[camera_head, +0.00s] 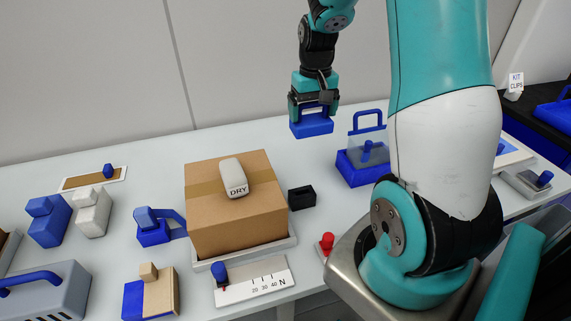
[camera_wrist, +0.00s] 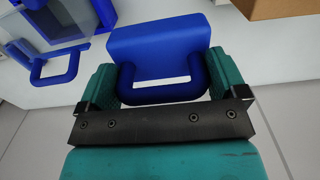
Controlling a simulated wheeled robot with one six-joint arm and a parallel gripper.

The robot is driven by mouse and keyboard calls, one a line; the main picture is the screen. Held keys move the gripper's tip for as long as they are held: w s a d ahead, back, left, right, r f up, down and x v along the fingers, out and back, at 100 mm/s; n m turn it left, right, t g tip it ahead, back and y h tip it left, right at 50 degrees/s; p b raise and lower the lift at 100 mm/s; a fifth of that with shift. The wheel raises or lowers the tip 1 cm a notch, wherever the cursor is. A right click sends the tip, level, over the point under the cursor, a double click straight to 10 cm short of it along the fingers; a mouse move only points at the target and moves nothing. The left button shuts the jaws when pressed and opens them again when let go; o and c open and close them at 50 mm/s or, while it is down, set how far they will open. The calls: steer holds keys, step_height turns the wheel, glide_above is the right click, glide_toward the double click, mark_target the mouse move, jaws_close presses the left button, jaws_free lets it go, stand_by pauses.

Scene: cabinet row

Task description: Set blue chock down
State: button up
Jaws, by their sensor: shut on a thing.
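The blue chock (camera_head: 311,127) is a block with a looped handle, seen below my gripper (camera_head: 314,101) in the head view. The gripper's teal fingers are shut on the handle. In the wrist view the blue chock (camera_wrist: 158,44) sits between the fingers of my gripper (camera_wrist: 158,82), with its handle bar towards the camera. It looks roughly level. From these frames I cannot tell whether its underside touches the white table (camera_head: 250,137) or hangs a little above it.
A blue tray-like box with a clear panel and handle (camera_head: 367,160) stands to the right. A cardboard box (camera_head: 225,215) with a "DRY" packet (camera_head: 234,178) stands at front left, a small black block (camera_head: 301,197) beside it. Bare table lies left of the chock, before the wall.

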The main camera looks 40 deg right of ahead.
step_height(320, 180, down, 16)
steer(key=shift+f, duration=0.1)
stand_by(0.4)
steer(key=shift+f, duration=0.25)
steer(key=o, duration=0.7)
steer(key=shift+r, duration=0.15)
